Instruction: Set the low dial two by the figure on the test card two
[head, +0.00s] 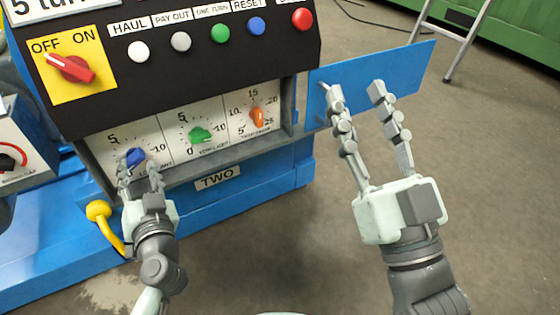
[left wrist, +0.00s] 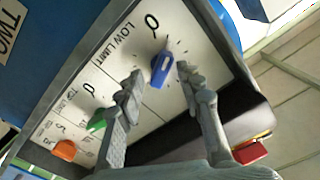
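The blue low limit dial (head: 136,156) is the left one of three dials on the white panel marked TWO. It also shows in the left wrist view (left wrist: 161,72) beside the printed words LOW LIMIT. My left gripper (head: 132,168) is at this dial. In the left wrist view its fingers (left wrist: 160,76) are spread on either side of the knob, with gaps visible. Its fingers hide part of the scale, and I cannot read the dial's exact setting. My right gripper (head: 352,90) is open and empty, in front of a blue plate. I cannot make out a card marked test card two.
The green dial (head: 200,135) and orange dial (head: 258,117) are right of the blue one. Above are a red switch (head: 70,68) and a row of push buttons. A white sign (head: 50,8) is cut off at top left. A blue plate (head: 415,62) juts out right.

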